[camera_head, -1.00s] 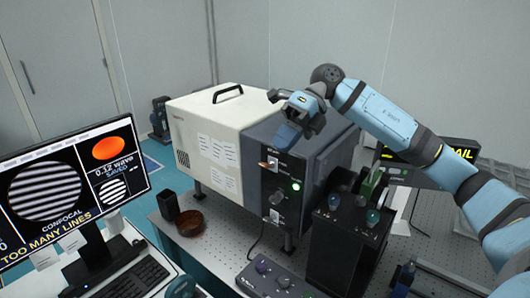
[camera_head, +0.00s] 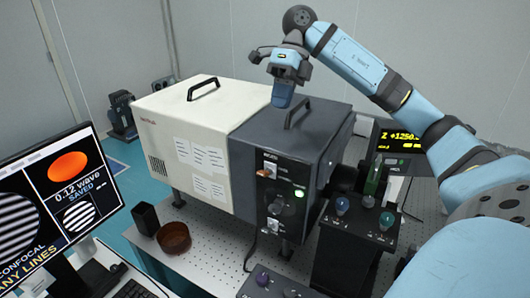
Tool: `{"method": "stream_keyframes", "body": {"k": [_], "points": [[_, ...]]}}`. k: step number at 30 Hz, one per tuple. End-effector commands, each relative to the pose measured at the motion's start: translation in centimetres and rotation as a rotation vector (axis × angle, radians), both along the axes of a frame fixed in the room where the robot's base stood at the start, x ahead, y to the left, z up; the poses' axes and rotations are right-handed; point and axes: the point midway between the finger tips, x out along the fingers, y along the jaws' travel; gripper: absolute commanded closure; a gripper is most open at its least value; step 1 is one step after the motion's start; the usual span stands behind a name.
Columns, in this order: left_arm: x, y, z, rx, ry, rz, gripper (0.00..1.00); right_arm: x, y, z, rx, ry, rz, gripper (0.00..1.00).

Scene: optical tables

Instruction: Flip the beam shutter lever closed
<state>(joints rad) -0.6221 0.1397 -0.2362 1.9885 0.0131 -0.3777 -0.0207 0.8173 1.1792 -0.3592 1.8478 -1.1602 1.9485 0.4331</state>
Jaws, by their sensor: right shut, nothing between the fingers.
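The dark instrument box (camera_head: 322,133) has a front panel with a copper-coloured lever (camera_head: 266,170) near its top left, beneath a small label. I cannot tell for sure that this is the shutter lever, or its exact setting. A green lamp (camera_head: 299,193) is lit to its right, and a grey knob (camera_head: 275,208) sits lower on the panel. My right gripper (camera_head: 282,98) is shut and empty. My left gripper is not in view.
A cream housing (camera_head: 190,135) adjoins the dark box. A black block with coloured knobs (camera_head: 350,230) stands at right, below a yellow-lettered display (camera_head: 402,137). A brown bowl (camera_head: 174,237) and black cup (camera_head: 145,218) stand on the perforated table. A monitor (camera_head: 60,205) is at left.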

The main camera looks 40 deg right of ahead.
Motion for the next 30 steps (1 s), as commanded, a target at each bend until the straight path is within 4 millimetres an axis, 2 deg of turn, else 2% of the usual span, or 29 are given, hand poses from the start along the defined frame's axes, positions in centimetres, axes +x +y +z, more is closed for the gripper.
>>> {"method": "stream_keyframes", "body": {"k": [5, 15, 21, 30], "points": [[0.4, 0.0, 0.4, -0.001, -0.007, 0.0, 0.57, -0.2, 0.7, -1.3, 0.0, 0.004, 0.002, 1.0], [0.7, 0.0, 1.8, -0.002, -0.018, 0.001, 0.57, -1.3, 4.2, -7.4, 0.001, 0.006, 0.003, 1.0], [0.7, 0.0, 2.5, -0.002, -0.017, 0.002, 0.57, -1.7, 5.8, -10.3, 0.002, 0.003, 0.002, 1.0], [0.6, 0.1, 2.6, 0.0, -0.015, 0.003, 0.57, -1.9, 6.7, -12.1, 0.001, 0.0, 0.0, 1.0]]}}
